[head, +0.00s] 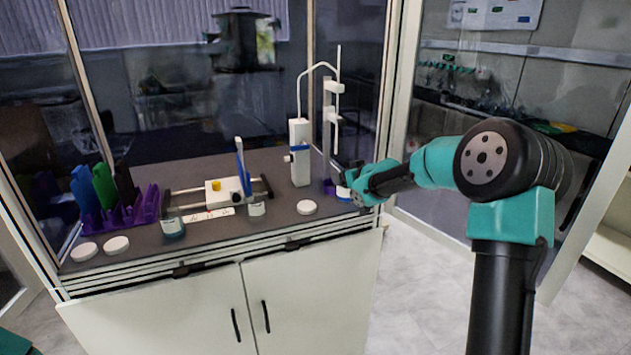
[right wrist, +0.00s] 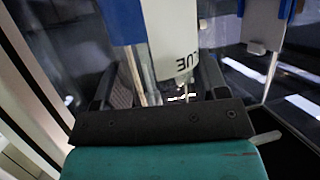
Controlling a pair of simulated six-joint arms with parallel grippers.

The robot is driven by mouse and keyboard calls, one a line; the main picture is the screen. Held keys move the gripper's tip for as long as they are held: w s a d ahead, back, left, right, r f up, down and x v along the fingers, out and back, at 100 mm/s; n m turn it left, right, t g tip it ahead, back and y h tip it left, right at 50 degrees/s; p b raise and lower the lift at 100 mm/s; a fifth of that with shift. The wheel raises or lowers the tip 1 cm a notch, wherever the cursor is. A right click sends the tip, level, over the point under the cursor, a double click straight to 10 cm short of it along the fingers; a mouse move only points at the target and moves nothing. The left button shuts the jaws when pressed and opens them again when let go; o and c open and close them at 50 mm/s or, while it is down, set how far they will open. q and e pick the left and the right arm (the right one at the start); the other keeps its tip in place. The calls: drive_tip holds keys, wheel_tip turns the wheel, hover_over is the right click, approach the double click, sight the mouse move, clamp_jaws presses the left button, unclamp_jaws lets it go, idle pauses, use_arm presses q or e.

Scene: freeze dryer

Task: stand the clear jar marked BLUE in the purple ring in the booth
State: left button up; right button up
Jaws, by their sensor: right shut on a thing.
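The clear jar marked BLUE (right wrist: 174,40) fills the top middle of the right wrist view, with a white label, part of the word and a blue band showing. My right gripper (right wrist: 160,88) is shut on it. In the head view my right gripper (head: 352,182) is at the right front of the booth, and a blue and white part of the jar (head: 343,192) shows beside it. A small purple piece, likely the purple ring (head: 328,187), shows just left of the jar. The gripper and jar hide the rest, so I cannot tell whether the jar is in it. My left gripper is out of view.
A white device with a tube and stand (head: 300,152) rises close behind and left of the gripper. Two other jars (head: 172,228) (head: 257,208) stand near a slide rig (head: 222,190). A purple rack (head: 140,208) is at left. White lids (head: 307,207) lie along the front edge.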

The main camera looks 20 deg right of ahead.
drive_tip(key=shift+s+d, duration=0.2)
drive_tip(key=shift+d, duration=0.8)
drive_tip(key=shift+w, duration=0.2)
drive_tip(key=w, duration=1.2)
drive_tip(key=shift+w+d, duration=0.3)
drive_tip(key=shift+d, duration=0.1)
drive_tip(key=shift+f, duration=1.65)
idle(1.2)
drive_tip(key=o, duration=1.1)
drive_tip(key=shift+o, duration=0.2)
